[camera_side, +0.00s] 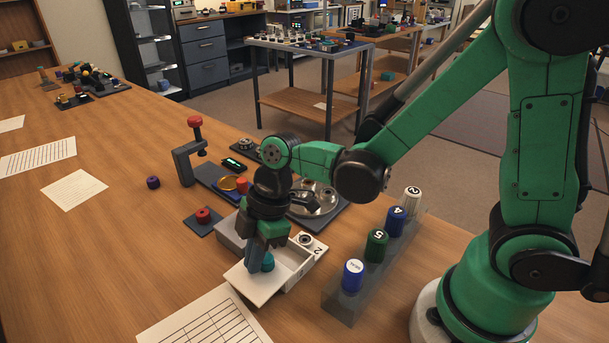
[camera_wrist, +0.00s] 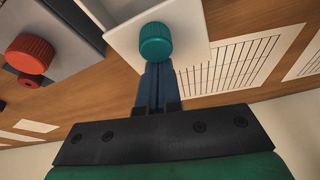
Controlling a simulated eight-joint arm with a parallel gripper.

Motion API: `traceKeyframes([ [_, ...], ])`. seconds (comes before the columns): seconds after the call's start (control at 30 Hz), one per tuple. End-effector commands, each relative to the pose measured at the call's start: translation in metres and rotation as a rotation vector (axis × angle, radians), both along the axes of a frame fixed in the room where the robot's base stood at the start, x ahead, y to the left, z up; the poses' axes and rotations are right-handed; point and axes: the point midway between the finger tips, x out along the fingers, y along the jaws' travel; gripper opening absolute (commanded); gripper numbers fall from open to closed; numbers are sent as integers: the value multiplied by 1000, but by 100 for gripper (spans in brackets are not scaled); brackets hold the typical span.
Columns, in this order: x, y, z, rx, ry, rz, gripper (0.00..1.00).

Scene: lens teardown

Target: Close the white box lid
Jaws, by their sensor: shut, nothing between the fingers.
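The white box (camera_side: 297,272) stands on the wooden table with part of its inside open to view. Its flat white lid (camera_side: 250,287) sticks out at the box's front left, with a teal knob (camera_side: 268,262) on it. In the wrist view the lid (camera_wrist: 192,22) and the ribbed knob (camera_wrist: 155,42) are close up. My gripper (camera_side: 253,268) is shut and empty, pointing down beside the knob on its left. In the wrist view its fingertips (camera_wrist: 157,66) reach the knob's edge; I cannot tell whether they touch it. My gripper hides part of the box.
A grey rack with several capped bottles (camera_side: 376,245) stands right of the box. A clamp with a red knob (camera_side: 195,140) and a metal dish (camera_side: 314,200) are behind it. A small red-knobbed block (camera_side: 203,218) is at left. A printed sheet (camera_side: 205,322) lies in front.

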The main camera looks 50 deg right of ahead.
Motion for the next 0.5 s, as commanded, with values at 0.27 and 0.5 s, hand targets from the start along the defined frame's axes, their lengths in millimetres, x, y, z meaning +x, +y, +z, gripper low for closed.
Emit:
traceKeyframes([
  [0.27, 0, -50, 0, -1, 0, -6, 0],
  [0.5, -1, -58, 0, -4, 1, -1, 0],
])
